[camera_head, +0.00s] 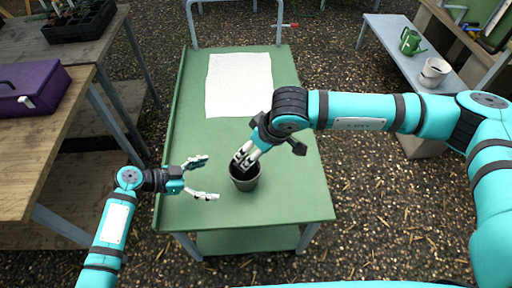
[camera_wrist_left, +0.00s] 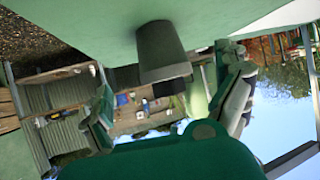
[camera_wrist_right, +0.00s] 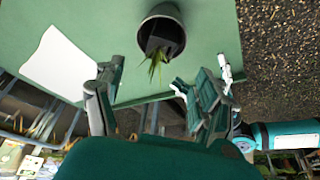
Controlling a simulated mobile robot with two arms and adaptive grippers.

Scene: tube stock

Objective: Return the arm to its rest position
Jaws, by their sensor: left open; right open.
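A dark grey plant pot (camera_head: 245,184) stands upright on the green table (camera_head: 300,195). In the right wrist view the pot (camera_wrist_right: 150,20) holds a dark soil plug with thin green leaves (camera_wrist_right: 157,60). My right gripper (camera_head: 241,160) is open and empty, above the pot's far rim in the head view; I cannot tell whether it touches the pot. My left gripper (camera_head: 210,178) is open and empty to the left of the pot, its fingers pointing toward it. The left wrist view shows the pot (camera_wrist_left: 162,50) ahead between the fingers, apart from them.
A white sheet (camera_head: 239,84) lies on the far part of the table. A wooden bench with a purple box (camera_head: 32,88) and a black tray (camera_head: 80,22) stands left. A grey bench at right bears a green watering can (camera_head: 410,42) and a pale pot (camera_head: 434,72).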

